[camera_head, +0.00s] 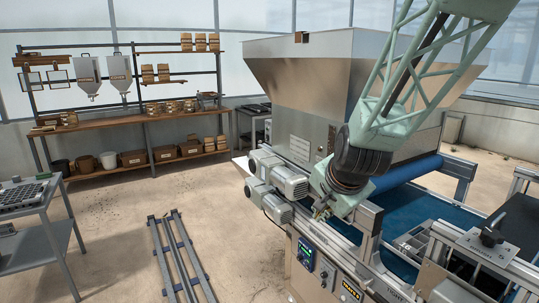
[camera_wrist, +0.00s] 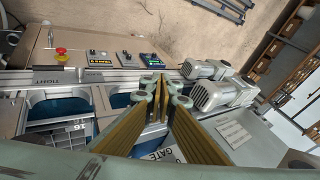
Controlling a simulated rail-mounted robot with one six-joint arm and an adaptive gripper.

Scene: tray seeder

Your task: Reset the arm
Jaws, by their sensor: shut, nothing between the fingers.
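My arm comes down from the upper right in the head view, and my gripper (camera_head: 322,210) is low by the front rail of the seeder, beside the grey motors (camera_head: 285,180). In the wrist view my gripper (camera_wrist: 160,82) has its fingertips together with nothing between them. The fingers sit over the machine's edge, above the blue belt and metal frame. In the head view the fingertips are small and partly hidden by my wrist.
The seeder hopper (camera_head: 325,80) stands close behind my arm. A blue belt (camera_head: 425,210) runs to the right. A red stop button (camera_wrist: 61,51) and control panels show in the wrist view. A shelf (camera_head: 130,125) stands at the back left.

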